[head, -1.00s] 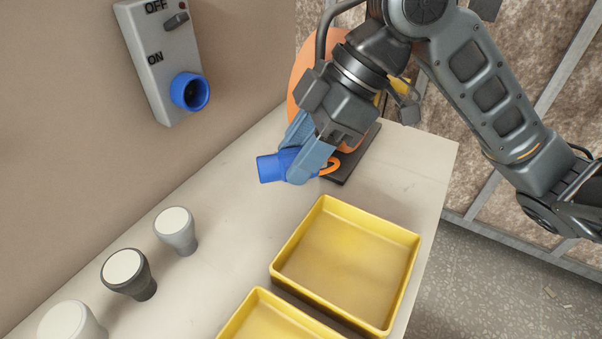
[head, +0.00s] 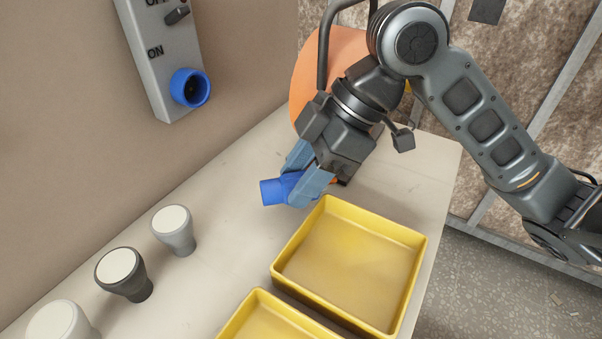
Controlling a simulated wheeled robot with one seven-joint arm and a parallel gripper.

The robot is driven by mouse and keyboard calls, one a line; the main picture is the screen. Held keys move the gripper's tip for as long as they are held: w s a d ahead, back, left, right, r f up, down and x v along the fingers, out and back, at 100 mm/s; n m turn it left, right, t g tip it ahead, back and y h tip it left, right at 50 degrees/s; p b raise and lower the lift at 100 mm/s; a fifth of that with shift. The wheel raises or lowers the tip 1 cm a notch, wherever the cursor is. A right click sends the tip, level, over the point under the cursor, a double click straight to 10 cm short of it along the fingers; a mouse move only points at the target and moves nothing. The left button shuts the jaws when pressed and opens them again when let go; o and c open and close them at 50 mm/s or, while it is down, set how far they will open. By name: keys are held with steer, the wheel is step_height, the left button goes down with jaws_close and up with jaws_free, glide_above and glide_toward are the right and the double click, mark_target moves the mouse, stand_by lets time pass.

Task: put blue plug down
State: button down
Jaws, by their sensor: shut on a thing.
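The plug's other end is hidden by the fingers. I cannot tell whether the plug touches the counter. A blue socket (head: 190,88) sits on the grey switch box (head: 150,62) on the wall, and its opening is empty.
Two yellow trays, the far one (head: 350,262) and the near one (head: 268,318), look empty. Several knobs, such as a light grey one (head: 174,230) and a dark one (head: 123,273), stand along the left. An orange object (head: 325,72) is behind my arm. Counter between knobs and trays is clear.

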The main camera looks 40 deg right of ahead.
steer(key=c, duration=0.6)
jaws_free()
steer(key=shift+f, duration=0.15)
steer(key=shift+d, duration=0.1)
steer(key=shift+r+p, duration=0.65)
steer(key=shift+p, duration=0.05)
steer(key=p+v, duration=0.1)
steer(key=v, duration=1.1)
